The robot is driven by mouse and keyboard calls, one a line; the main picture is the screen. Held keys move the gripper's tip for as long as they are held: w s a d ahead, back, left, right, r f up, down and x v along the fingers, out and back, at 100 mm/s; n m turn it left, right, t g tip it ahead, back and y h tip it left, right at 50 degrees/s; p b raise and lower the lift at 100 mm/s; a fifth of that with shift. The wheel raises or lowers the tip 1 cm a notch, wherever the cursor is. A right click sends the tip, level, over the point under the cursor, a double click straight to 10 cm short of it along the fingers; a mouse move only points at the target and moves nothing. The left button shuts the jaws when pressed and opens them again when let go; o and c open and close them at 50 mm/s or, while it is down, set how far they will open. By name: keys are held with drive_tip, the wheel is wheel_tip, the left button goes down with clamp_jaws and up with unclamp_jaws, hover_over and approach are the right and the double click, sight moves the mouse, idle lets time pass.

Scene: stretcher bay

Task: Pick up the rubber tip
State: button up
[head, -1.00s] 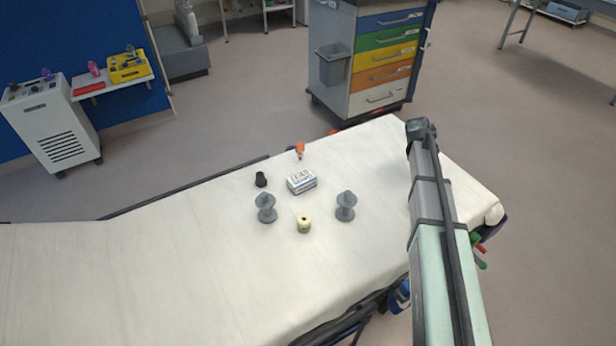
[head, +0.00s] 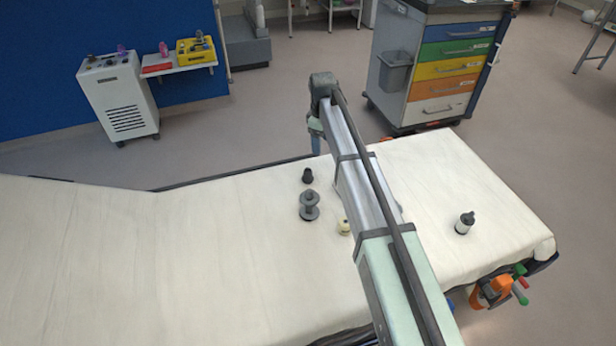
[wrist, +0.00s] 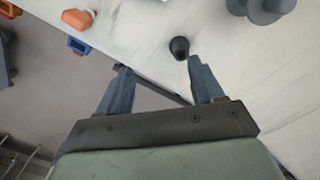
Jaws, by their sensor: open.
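The rubber tip, a small black tapered piece (head: 307,175), stands on the white sheet near the far edge of the stretcher. In the wrist view the black tip (wrist: 179,47) lies just beyond the fingertips, nearer the right finger. My gripper (wrist: 158,66) is open with nothing between its fingers. In the head view my gripper (head: 315,138) hangs at the far edge of the stretcher, beyond the tip; its fingers are small there and partly unclear.
A grey spool (head: 309,205) stands just nearer than the tip, with a cream roll (head: 344,227) partly behind my arm. An orange piece (wrist: 77,18) shows in the wrist view. The stretcher's left (head: 120,250) is clear.

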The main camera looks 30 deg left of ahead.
drive_tip(key=s+a, duration=0.2)
drive_tip(key=a, duration=0.1)
hover_over(308, 171)
drive_tip(key=shift+n, duration=0.4)
drive_tip(key=f, duration=0.5)
drive_tip(key=w+f, duration=0.1)
drive_tip(key=f, duration=0.1)
drive_tip(key=shift+f, duration=0.35)
drive_tip(key=shift+s+f, duration=0.25)
drive_tip(key=shift+f, duration=1.1)
drive_tip(key=shift+s+f, duration=0.2)
drive_tip(key=shift+f, duration=1.1)
drive_tip(key=shift+c, duration=0.3)
drive_tip(key=c, duration=1)
